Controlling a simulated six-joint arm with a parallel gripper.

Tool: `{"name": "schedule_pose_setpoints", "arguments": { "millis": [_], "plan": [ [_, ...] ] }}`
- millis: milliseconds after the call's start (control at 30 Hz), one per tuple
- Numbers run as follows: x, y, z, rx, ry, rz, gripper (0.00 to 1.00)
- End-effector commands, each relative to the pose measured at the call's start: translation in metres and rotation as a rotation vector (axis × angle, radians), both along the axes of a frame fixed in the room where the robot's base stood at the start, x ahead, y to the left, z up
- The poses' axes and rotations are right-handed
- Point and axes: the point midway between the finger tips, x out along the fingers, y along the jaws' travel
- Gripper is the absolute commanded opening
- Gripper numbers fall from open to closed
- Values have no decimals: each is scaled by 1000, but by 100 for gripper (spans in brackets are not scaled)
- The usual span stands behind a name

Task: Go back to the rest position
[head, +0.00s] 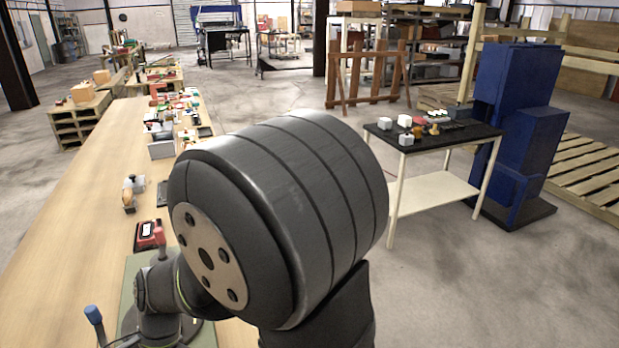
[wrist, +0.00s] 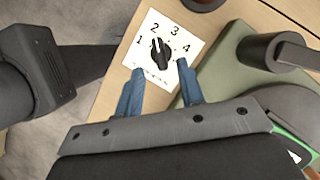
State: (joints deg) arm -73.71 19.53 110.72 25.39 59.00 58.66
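My gripper (wrist: 160,68) shows in the wrist view with its two blue fingers apart and nothing between them. Beyond the fingertips is a white dial plate (wrist: 190,30) marked 1 to 4, with a black knob (wrist: 160,51) in it. The fingertips look close to the plate's near edge, but I cannot tell whether they touch it. In the head view my dark arm fills the middle foreground and the dial plate is not visible. A blue-tipped part (head: 93,315) shows at the lower left; I cannot tell whether it is a gripper finger.
A long wooden bench (head: 70,235) runs away at left, with a red-and-black device (head: 149,236) and several other items along it. A black-topped side table (head: 430,136) with small blocks stands at right, beside a blue cabinet (head: 515,110). The floor between is open.

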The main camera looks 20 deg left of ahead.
Motion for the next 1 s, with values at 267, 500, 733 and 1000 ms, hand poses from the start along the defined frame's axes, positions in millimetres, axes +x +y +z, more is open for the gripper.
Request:
{"name": "schedule_pose_setpoints", "arguments": {
  "millis": [267,500,733,1000],
  "plan": [
    [-20,0,-48,-3,0,23,35],
    [-20,2,-46,-1,0,329,35],
    [-21,4,-46,-1,-1,622,35],
    [-12,13,-18,7,-4,788,35]
  ]
}}
